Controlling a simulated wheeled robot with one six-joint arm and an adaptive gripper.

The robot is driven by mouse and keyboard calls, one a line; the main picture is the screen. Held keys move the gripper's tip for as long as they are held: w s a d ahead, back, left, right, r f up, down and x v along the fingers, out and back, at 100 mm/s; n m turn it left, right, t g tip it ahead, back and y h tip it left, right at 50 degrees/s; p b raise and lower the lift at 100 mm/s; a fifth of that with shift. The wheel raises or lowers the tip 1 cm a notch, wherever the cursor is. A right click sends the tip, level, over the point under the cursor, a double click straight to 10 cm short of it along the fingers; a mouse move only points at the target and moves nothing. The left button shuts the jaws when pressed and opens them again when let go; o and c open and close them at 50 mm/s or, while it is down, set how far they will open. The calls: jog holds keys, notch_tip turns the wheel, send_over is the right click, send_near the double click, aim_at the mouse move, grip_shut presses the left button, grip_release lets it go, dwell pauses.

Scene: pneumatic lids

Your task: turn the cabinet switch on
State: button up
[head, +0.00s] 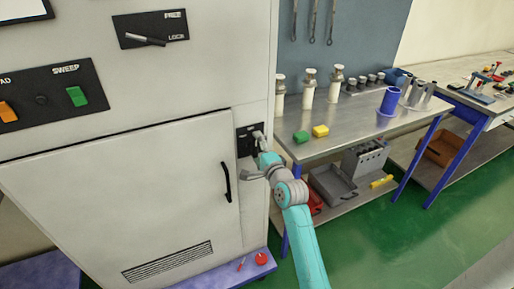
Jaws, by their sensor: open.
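The grey cabinet (120,190) fills the left of the head view. A small black switch panel (244,146) is on its narrow right-hand strip, beside the door. My gripper (258,137) is at the right part of this panel, at the end of my teal arm. The gripper is open and holds nothing that I can see. It covers part of the panel, so the switch and its position are hidden or too small to tell. I cannot tell whether the fingers touch it.
A black door handle (227,182) is left of my gripper. A FREE/LOCK lever (146,40) and a panel with orange and green switches (77,96) are on the cabinet. A metal workbench (350,130) with cylinders and blocks stands close on the right.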

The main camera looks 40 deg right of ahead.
jog(key=v, duration=1.2)
dwell(0.3)
jog(key=s+a+f+n+g+y, duration=0.1)
jog(key=s+a+f+n+g, duration=0.1)
jog(key=s+a+f+n, duration=0.9)
jog(key=s+a+n+y, duration=0.1)
jog(key=s+a+n, duration=0.2)
jog(key=s, duration=0.6)
jog(key=s+a+r+n+y, duration=0.1)
jog(key=s+a+n, duration=0.3)
jog(key=s, duration=0.5)
jog(key=s+a+n+y, duration=0.2)
jog(key=s+a, duration=0.4)
jog(key=s, duration=0.3)
jog(key=shift+s+r+n+g, duration=0.2)
jog(key=shift+r+n+g, duration=0.15)
jog(key=shift+n, duration=0.35)
